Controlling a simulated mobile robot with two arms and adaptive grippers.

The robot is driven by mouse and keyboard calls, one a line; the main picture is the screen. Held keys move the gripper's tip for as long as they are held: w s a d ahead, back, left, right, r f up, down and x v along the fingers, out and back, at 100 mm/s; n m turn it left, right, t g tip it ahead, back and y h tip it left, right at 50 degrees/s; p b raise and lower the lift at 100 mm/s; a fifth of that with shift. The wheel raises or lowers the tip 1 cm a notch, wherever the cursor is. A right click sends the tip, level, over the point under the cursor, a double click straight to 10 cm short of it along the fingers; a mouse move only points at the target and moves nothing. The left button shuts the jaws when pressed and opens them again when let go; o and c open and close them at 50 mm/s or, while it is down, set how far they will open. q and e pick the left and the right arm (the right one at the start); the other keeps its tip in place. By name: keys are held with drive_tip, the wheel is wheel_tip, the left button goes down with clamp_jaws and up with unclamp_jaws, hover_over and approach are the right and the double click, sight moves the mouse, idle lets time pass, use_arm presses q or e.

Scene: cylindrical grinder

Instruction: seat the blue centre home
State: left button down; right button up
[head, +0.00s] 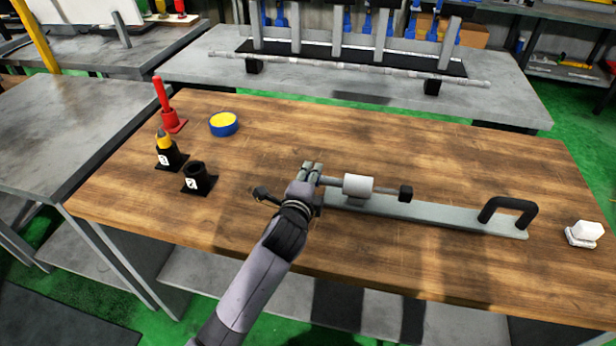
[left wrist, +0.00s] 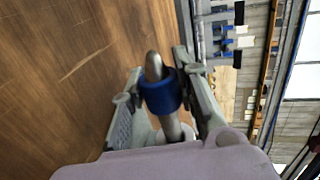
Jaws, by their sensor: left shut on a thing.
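The blue centre (left wrist: 160,97) is a grey metal pin with a blue collar. In the left wrist view it lies between the two fingers of my left gripper (left wrist: 162,85), which is shut on it. In the head view my left gripper (head: 312,172) is at the left end of the grey fixture bar (head: 430,211) and hides the centre. A pale cylinder (head: 358,186) on a rod stands over the bar, just right of the gripper. I cannot tell whether the centre touches the fixture. My right gripper is not in view.
Left on the wooden table are an empty black holder (head: 200,180), a black holder with a yellow-topped piece (head: 163,142), a red piece (head: 163,100) and a blue-and-yellow round tin (head: 224,123). A black handle (head: 508,210) and white block (head: 584,233) are at right.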

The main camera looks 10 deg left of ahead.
sight(335, 184)
use_arm(q)
drive_tip(key=shift+s+d+r, duration=0.1)
drive_tip(key=shift+s+d, duration=0.05)
drive_tip(key=shift+d, duration=2.75)
drive_tip(key=c, duration=1.2)
unclamp_jaws()
drive_tip(key=shift+s+f, duration=0.2)
drive_tip(key=v, duration=1.1)
drive_tip(key=shift+s+r, duration=0.3)
drive_tip(key=shift+s, duration=0.05)
